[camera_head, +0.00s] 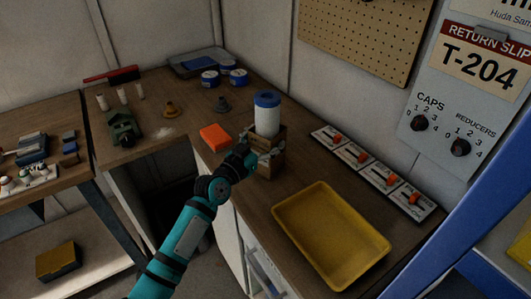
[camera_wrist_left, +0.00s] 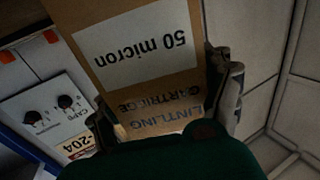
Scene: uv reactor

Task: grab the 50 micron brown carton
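The brown carton (camera_head: 272,163) stands on the right-hand wooden bench, below a white cylinder with a blue top (camera_head: 267,115). I cannot tell whether the cylinder stands in the carton or behind it. In the left wrist view, the carton (camera_wrist_left: 150,108) fills the space between the fingers, and its white label reads "50 micron" upside down. My left gripper (camera_head: 258,155) has one finger on each side of the carton. Whether the fingers press on it is not clear. My right gripper is not in view.
A yellow tray (camera_head: 332,236) lies empty in front of the carton to the right. An orange block (camera_head: 215,137) lies to its left. A row of orange-handled switches (camera_head: 372,172) runs along the wall. Blue-and-white rolls (camera_head: 210,78) stand at the back.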

